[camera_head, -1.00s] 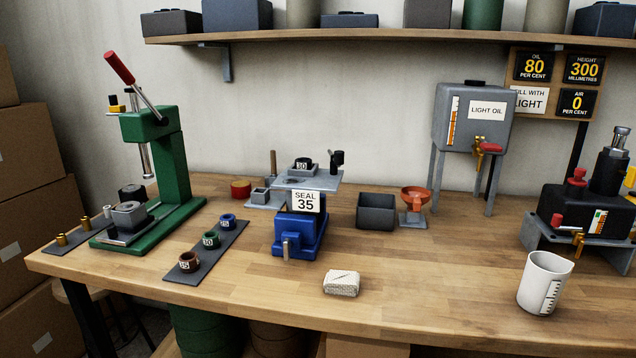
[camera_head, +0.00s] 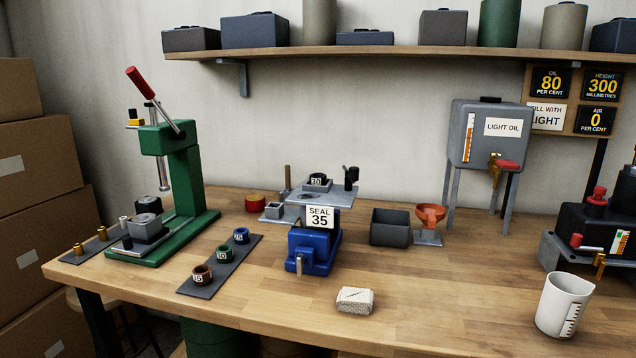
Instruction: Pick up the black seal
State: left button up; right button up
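A small black seal (camera_head: 318,181) with a white "30" label sits on the grey plate (camera_head: 335,198) above the blue vise, in the middle of the bench. Three other seals stand on a dark strip (camera_head: 208,284) to the left: a brown one (camera_head: 202,275), a green one (camera_head: 223,253) and a blue one (camera_head: 241,235). A sign (camera_head: 320,217) reading "SEAL 35" is on the front of the blue vise (camera_head: 314,250). Neither of my grippers is in view.
A green lever press (camera_head: 180,185) stands at the left. A grey bin (camera_head: 390,227), an orange funnel (camera_head: 430,214) and an oil tank (camera_head: 490,135) stand to the right. A wrapped block (camera_head: 355,300) and a white measuring cup (camera_head: 562,305) are near the front. The bench between them is clear.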

aim_at(315, 178)
jog(key=z, duration=1.65)
jog(key=i, duration=0.7)
jog(key=u, duration=2.85)
